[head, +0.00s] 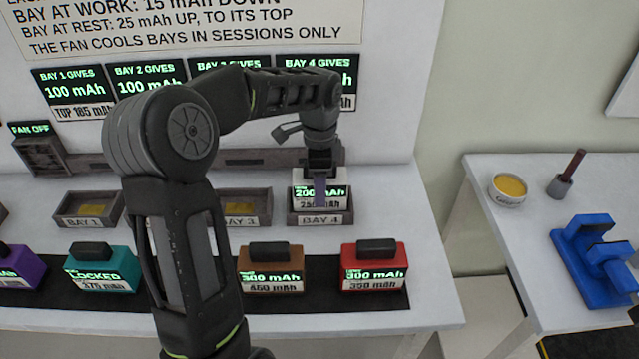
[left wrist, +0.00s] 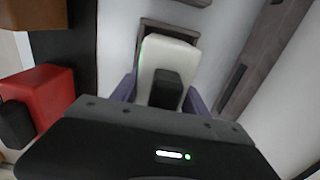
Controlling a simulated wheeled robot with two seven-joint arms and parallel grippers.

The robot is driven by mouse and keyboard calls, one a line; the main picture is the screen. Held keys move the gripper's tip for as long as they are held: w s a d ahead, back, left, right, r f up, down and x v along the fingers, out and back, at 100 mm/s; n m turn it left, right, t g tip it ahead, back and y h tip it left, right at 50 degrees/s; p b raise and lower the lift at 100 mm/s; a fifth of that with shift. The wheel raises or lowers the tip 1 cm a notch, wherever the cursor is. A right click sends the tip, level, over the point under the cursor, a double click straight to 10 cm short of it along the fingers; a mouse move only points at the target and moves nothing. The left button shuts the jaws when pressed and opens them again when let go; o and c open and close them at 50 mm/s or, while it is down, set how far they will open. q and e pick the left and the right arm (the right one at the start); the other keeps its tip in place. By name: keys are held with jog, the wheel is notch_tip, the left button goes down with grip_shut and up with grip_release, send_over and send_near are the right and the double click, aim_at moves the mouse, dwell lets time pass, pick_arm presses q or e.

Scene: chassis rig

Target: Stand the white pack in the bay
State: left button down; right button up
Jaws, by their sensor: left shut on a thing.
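The white pack (head: 302,179) stands upright at BAY 4 (head: 320,219), its front showing a lit 200 mAh display and a 250 mAh label. Its lower edge is close behind the bay's front wall; I cannot tell whether it rests on the bay floor. My left gripper (head: 320,186) reaches down from above and is shut on the pack's dark handle. In the left wrist view the white pack (left wrist: 166,52) and its dark handle (left wrist: 165,90) sit between the fingers, with the bay's rim (left wrist: 152,25) beyond. My right gripper is out of view.
BAY 1 (head: 66,221) and BAY 3 (head: 262,221) look empty. A red pack (head: 373,271), a brown pack (head: 270,273), a teal pack (head: 103,269) and a purple pack (head: 20,268) stand on the dark strip in front. A side table at right holds a bowl (head: 508,190) and a blue fixture (head: 592,262).

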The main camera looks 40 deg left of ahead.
pick_arm(q)
jog(key=c, duration=0.6)
grip_release()
jog(key=shift+f, duration=0.1)
jog(key=shift+r, duration=0.2)
notch_tip(320, 180, up, 8)
jog(key=shift+r, duration=0.1)
notch_tip(320, 180, up, 4)
jog(key=shift+f+p, duration=0.1)
jog(key=shift+p, duration=1.1)
